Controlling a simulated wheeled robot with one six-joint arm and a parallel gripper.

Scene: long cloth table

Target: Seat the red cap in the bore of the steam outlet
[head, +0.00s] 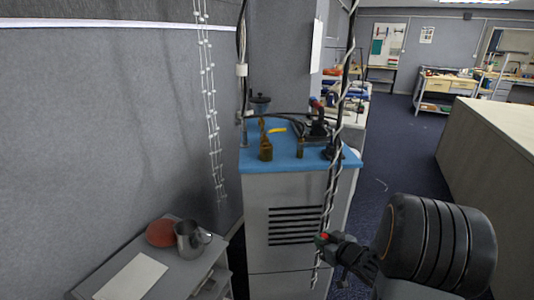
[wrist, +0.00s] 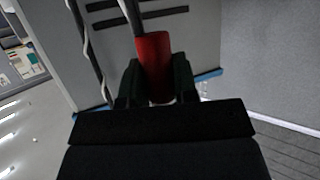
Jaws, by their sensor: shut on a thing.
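My gripper (head: 329,241) is at the lower right of the head view, in front of the grey cabinet and below its blue top. It is shut on the red cap (head: 323,237), of which only a small part shows there. In the wrist view the red cap (wrist: 153,58) is a red cylinder between the two dark fingers of my gripper (wrist: 156,84). Its lower part is partly hidden by the fingers. The cap is apart from the fittings on the blue top. I cannot tell which fitting is the steam outlet, and no bore shows clearly.
The grey cabinet (head: 285,195) has a blue top (head: 285,160) bearing brass-coloured and dark fittings. Twisted cables (head: 338,130) hang before it. A side table (head: 190,270) at lower left holds a metal jug (head: 189,240), a reddish round thing (head: 161,232) and paper (head: 131,277).

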